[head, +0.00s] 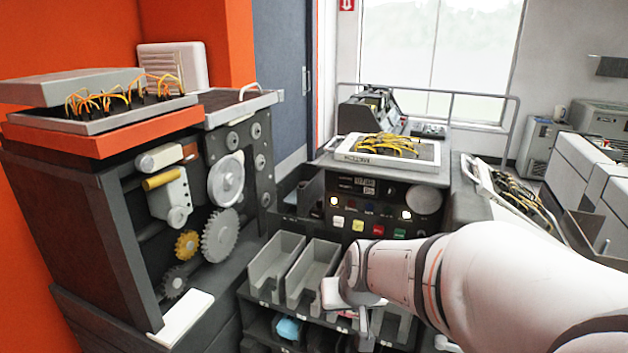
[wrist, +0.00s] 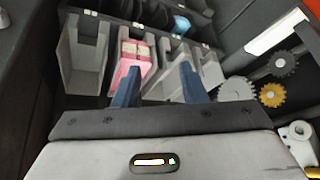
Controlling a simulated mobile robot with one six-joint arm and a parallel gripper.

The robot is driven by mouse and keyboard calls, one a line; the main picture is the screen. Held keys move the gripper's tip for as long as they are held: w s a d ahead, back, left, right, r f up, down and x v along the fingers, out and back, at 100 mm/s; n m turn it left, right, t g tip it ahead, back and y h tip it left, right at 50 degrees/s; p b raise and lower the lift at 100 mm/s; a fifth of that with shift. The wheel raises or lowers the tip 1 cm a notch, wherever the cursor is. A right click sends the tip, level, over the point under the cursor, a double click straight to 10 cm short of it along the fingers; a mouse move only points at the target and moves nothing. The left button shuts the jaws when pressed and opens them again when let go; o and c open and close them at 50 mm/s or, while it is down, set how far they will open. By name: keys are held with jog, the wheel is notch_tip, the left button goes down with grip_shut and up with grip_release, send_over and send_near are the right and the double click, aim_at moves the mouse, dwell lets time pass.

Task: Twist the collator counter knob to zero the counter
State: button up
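In the head view the collator's dark control panel (head: 375,205) stands beyond my arm, with a small counter-like display (head: 365,182) at its top. A large round grey disc (head: 423,199), perhaps the counter knob, sits at the panel's right; I cannot be sure of it. My gripper (wrist: 160,78) shows in the wrist view with two blue fingers apart and nothing held between them. It points down over the card pockets, apart from the panel. In the head view my arm hides most of the gripper. The panel is not seen in the wrist view.
Grey card pockets (head: 311,270) lie in front of the panel; one holds pink cards (wrist: 133,60). A blue card stack (head: 288,328) sits lower. Gears (head: 219,235) and rollers stand at left. A tray of yellow wires (head: 390,150) rests above the panel.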

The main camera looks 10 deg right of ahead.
jog(key=w+d+r+m+t+h+p, duration=0.1)
jog(key=w+d+r+t+p, duration=0.1)
jog(key=w, duration=0.4)
jog(key=w+d+r+m+t+h+p, duration=0.1)
jog(key=w+r+t, duration=0.15)
jog(key=w, duration=0.35)
jog(key=m+t+h+p, duration=0.4)
jog(key=t+h+p, duration=0.1)
jog(key=h, duration=0.4)
send_near(389, 193)
jog(key=w, duration=0.1)
jog(key=shift+g, duration=0.25)
jog(key=p+x, duration=0.1)
jog(key=x, duration=0.6)
jog(key=shift+s+d, duration=0.1)
jog(key=shift+d, duration=0.15)
jog(key=shift+w+d+r, duration=0.2)
jog(key=shift+w+d, duration=0.2)
jog(key=shift+w, duration=0.2)
